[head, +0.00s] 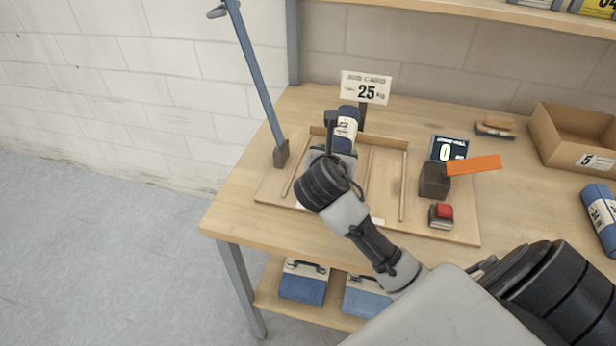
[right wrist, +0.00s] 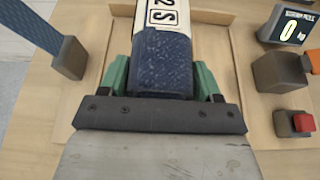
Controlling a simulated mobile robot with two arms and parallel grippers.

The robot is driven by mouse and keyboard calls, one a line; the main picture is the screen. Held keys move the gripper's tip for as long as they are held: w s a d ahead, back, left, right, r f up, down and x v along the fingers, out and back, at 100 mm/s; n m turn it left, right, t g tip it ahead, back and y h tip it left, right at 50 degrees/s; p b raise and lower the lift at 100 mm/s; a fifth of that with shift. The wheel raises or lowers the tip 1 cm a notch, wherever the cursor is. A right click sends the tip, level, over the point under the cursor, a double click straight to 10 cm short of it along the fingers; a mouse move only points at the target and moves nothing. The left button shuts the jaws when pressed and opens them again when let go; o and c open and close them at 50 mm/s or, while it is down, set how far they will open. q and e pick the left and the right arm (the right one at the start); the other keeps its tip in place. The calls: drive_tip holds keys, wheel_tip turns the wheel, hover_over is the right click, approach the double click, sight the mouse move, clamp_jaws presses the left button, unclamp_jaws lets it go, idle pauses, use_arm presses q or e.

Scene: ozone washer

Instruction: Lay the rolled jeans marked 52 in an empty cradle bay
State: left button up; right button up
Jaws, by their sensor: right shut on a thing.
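The dark blue rolled jeans (head: 348,112) with a pale paper band are held by my right gripper (head: 341,150) over the cradle's left part. In the right wrist view the roll (right wrist: 162,68) lies between the green fingers of the gripper (right wrist: 161,78), its band's digits upside down and consistent with 52. The wooden cradle (head: 403,186) is a low-rimmed tray with slats; its right bay looks empty. My arm hides part of the left and front. I cannot tell whether the roll touches the cradle floor. My left gripper is out of view.
A blue post (head: 258,80) stands left of the cradle and a "25" sign (head: 366,88) behind. Right of it are a display reading 0 (head: 448,149), an orange flag (head: 473,166) and a red button (head: 444,211). A cardboard box (head: 565,142) and another blue roll (head: 600,218) lie farther right.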

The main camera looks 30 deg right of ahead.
drive_tip(key=w+a+f, duration=0.3)
drive_tip(key=w+a, duration=0.1)
drive_tip(key=shift+w+a+f, duration=0.15)
drive_tip(key=shift+a+f, duration=0.15)
drive_tip(key=shift+f, duration=2)
drive_tip(key=shift+f, duration=0.1)
drive_tip(key=o, duration=1.1)
drive_tip(key=shift+c, duration=0.2)
drive_tip(key=shift+o, duration=0.4)
drive_tip(key=shift+s+a+r, duration=0.15)
drive_tip(key=shift+s+r, duration=0.05)
drive_tip(key=v, duration=1.1)
drive_tip(key=shift+s+a+r, duration=0.1)
drive_tip(key=shift+s+a, duration=0.1)
